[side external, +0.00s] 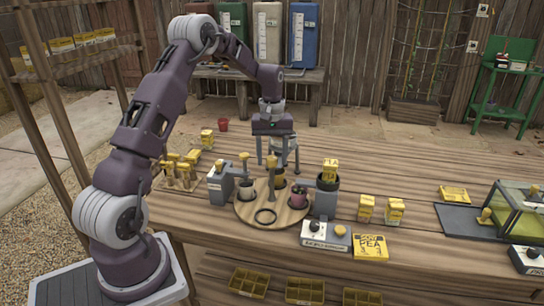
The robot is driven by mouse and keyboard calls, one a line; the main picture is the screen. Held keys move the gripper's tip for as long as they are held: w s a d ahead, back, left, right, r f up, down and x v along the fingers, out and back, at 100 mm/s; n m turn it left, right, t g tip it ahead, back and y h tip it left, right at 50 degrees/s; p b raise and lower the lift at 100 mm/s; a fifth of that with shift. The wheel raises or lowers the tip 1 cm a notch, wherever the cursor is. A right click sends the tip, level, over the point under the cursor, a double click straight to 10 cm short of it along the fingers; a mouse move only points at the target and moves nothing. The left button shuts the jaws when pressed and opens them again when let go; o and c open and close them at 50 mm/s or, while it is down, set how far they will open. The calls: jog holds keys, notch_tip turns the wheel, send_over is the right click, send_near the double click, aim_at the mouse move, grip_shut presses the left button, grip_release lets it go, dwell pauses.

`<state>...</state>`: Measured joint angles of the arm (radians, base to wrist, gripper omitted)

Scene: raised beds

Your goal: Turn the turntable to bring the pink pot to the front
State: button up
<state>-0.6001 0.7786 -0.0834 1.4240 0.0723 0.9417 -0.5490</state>
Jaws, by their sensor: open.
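The round wooden turntable (247,213) lies on the table, with a dark ring (265,217) marked near its camera-side edge. A small pink pot (299,199) stands on its right part, beside a grey block. A dark pot (246,190) stands on its left part, and a yellowish pot (279,181) stands near its far edge. A yellow-topped peg (271,162) rises near the far part. My gripper (279,167) points down over the far side of the turntable, open, with its fingers spread near this peg. Whether a finger touches the peg or a pot cannot be told.
Grey blocks (220,186) and (325,205) flank the turntable closely; the right one has a dark pot with a yellow packet (330,170) by it. A control box (326,236) and yellow packets (367,208) sit to the right. Several yellow-topped pegs (181,172) stand left.

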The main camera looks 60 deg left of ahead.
grip_shut()
jog(key=shift+m, duration=0.3)
jog(key=m, duration=0.3)
jog(key=shift+m, duration=0.4)
jog(key=m, duration=0.4)
jog(key=shift+m, duration=0.3)
jog(key=m, duration=0.8)
jog(key=shift+r+m, duration=0.1)
jog(key=shift+m, duration=0.2)
